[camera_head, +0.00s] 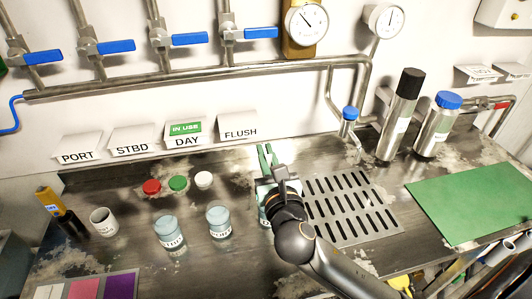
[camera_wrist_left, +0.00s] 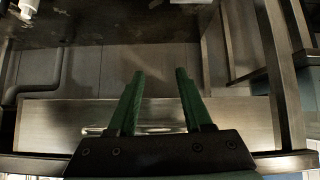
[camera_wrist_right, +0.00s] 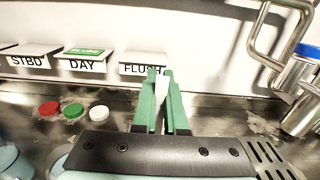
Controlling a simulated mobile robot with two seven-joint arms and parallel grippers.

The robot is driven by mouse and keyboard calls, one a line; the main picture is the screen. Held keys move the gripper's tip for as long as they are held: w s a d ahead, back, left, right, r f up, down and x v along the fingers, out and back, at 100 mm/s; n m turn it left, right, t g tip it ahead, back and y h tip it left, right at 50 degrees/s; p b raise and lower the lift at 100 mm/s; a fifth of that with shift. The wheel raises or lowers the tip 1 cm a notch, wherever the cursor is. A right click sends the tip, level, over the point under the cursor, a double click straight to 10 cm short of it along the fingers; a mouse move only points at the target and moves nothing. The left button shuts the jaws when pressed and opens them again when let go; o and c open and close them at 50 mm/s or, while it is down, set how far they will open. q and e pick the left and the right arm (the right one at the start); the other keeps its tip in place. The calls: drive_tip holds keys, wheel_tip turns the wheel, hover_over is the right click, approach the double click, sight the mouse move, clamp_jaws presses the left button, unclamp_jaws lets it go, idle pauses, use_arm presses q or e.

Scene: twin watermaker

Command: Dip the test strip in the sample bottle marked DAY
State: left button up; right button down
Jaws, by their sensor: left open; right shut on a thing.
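My right gripper (camera_head: 266,158) is over the bench, shut on a thin white strip (camera_wrist_right: 161,90) that shows between its green fingers in the right wrist view. Two open bottles of pale blue liquid stand left of it: a left bottle (camera_head: 168,232) and a middle bottle (camera_head: 219,222). A third bottle (camera_head: 264,214) is mostly hidden behind my right gripper and wrist. I cannot read the bottle labels for certain. The DAY sign (camera_head: 187,141) on the wall bears a green IN USE tag (camera_head: 186,128). My left gripper (camera_wrist_left: 160,98) is open and empty, away from the bottles.
Red (camera_head: 152,187), green (camera_head: 178,183) and white (camera_head: 204,179) caps lie behind the bottles. A white cup (camera_head: 103,222) stands at the left. A slotted drain (camera_head: 350,208) and green mat (camera_head: 470,200) lie right. A metal ledge (camera_wrist_left: 50,125) shows near my left gripper.

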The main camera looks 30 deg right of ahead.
wheel_tip(320, 180, down, 9)
drive_tip(key=b, duration=0.6)
idle(0.5)
drive_tip(key=shift+f, duration=0.1)
idle(2.3)
drive_tip(key=shift+r+p, duration=4.6)
drive_tip(key=shift+r, duration=0.85)
